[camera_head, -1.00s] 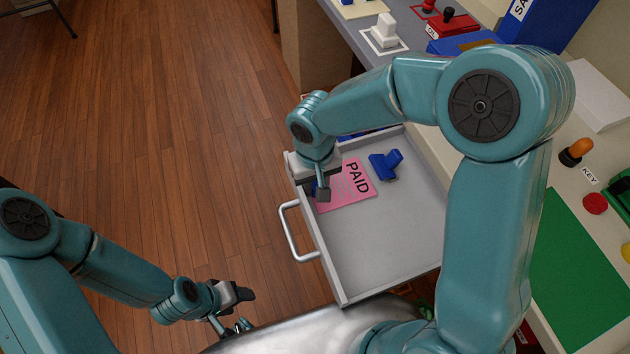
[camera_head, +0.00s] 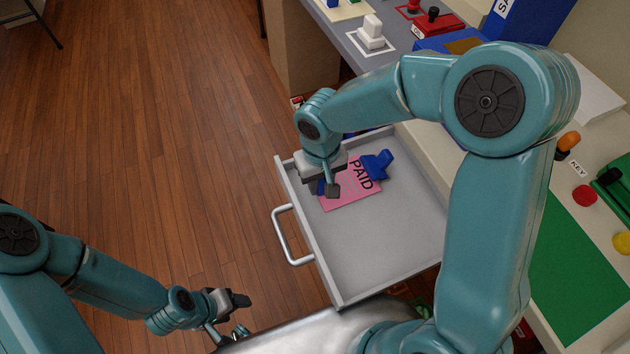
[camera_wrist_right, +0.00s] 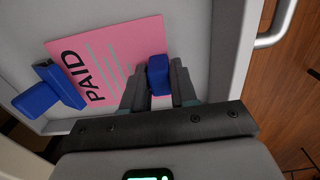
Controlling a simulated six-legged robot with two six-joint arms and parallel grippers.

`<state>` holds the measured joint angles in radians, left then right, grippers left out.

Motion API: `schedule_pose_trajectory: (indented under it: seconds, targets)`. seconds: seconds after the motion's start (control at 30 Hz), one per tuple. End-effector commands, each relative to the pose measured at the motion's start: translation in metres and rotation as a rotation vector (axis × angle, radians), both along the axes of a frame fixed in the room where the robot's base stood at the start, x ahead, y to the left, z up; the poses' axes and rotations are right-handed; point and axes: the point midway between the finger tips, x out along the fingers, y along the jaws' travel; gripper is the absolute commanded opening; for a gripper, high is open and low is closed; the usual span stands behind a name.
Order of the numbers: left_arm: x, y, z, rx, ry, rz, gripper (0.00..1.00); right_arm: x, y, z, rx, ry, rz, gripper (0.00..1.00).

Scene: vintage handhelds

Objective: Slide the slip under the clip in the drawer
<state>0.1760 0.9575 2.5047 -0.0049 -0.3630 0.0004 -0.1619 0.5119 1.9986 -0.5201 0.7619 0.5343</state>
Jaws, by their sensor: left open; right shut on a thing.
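The pink slip (camera_head: 350,198), printed PAID, lies in the open grey drawer (camera_head: 385,240). The blue clip (camera_head: 378,164) stands at the slip's PAID end; in the right wrist view the clip (camera_wrist_right: 37,98) overlaps the slip's (camera_wrist_right: 122,38) edge. How far the slip reaches beneath it is hard to tell. My right gripper (camera_head: 325,189) is shut on a blue block (camera_wrist_right: 157,70) at the slip's other end, and hides part of it in the head view. My left gripper (camera_head: 240,315) is open and empty, outside the drawer at lower left.
The drawer's silver handle (camera_head: 289,238) faces left. The drawer's near part is bare.

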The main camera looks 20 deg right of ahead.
Motion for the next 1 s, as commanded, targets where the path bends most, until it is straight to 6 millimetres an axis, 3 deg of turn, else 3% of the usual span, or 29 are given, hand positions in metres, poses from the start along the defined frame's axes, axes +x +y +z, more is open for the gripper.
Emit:
schedule_pose_trajectory:
  seconds: [0.77, 0.8, 0.87, 1.0]
  targets:
    - [0.0000, 0.0001, -0.0051, 0.000, 0.000, 0.000, 0.60, 0.0002, -0.0018, -0.0041, 0.000, 0.000, 0.000, 0.05]
    - [-0.0001, 0.0000, -0.0041, 0.000, 0.000, 0.000, 0.60, 0.0002, -0.0018, -0.0030, 0.000, 0.000, 0.000, 0.37]
    - [-0.0001, 0.0000, -0.0038, 0.000, 0.000, 0.000, 0.60, 0.0002, -0.0018, -0.0028, 0.000, 0.000, 0.000, 0.57]
    - [0.0000, 0.0000, -0.0038, 0.000, 0.000, 0.000, 0.60, 0.0002, -0.0018, -0.0028, 0.000, 0.000, 0.000, 0.57]
